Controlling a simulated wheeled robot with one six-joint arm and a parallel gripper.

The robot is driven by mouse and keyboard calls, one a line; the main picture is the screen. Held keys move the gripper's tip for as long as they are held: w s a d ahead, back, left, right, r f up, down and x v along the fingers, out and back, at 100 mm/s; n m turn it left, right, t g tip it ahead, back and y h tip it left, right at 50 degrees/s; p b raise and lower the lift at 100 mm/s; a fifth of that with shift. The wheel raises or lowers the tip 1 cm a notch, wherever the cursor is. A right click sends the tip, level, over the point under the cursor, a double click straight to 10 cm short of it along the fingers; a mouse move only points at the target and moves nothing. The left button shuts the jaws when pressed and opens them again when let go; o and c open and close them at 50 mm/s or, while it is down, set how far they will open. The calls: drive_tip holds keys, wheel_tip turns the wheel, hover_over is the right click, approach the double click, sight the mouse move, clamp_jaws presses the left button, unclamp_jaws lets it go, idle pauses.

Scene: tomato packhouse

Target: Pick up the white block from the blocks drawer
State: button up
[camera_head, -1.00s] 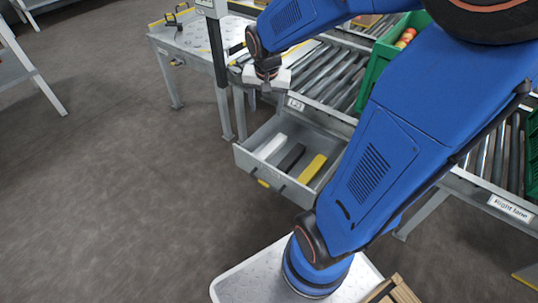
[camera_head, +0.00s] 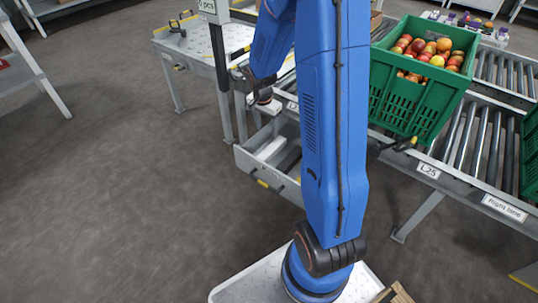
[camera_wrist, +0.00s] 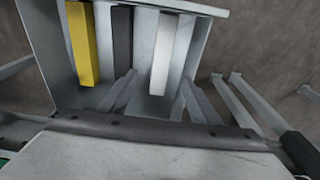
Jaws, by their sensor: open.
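The white block (camera_head: 271,148) lies in the open grey blocks drawer (camera_head: 262,176) in the head view, at the drawer's left side. It also shows in the wrist view (camera_wrist: 164,50), to the right of the black block (camera_wrist: 122,42) and the yellow block (camera_wrist: 81,42). My gripper (camera_wrist: 158,80) is open and empty, with its two fingers on either side of the white block's near end in the picture. In the head view my gripper (camera_head: 264,106) is above the drawer's back end, apart from the blocks.
A green crate (camera_head: 410,105) of tomatoes stands on the roller conveyor (camera_head: 470,140) at the right. A dark upright post (camera_head: 219,75) and a grey table (camera_head: 195,50) stand left of my gripper. The floor (camera_head: 120,190) left of the drawer is clear.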

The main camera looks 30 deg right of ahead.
approach(269, 150)
drive_tip(key=f, duration=0.5)
drive_tip(key=shift+s+d, duration=0.2)
drive_tip(key=shift+d, duration=0.05)
drive_tip(key=shift+w+d+f, duration=0.15)
drive_tip(key=shift+f, duration=0.7)
drive_tip(key=shift+w+d+f, duration=0.1)
drive_tip(key=shift+w+f, duration=0.05)
drive_tip(key=shift+f, duration=0.7)
drive_tip(key=shift+w+d+f, duration=0.1)
drive_tip(key=shift+d+f, duration=0.05)
drive_tip(key=shift+f, duration=0.7)
drive_tip(key=c, duration=1.3)
drive_tip(key=shift+r, duration=0.1)
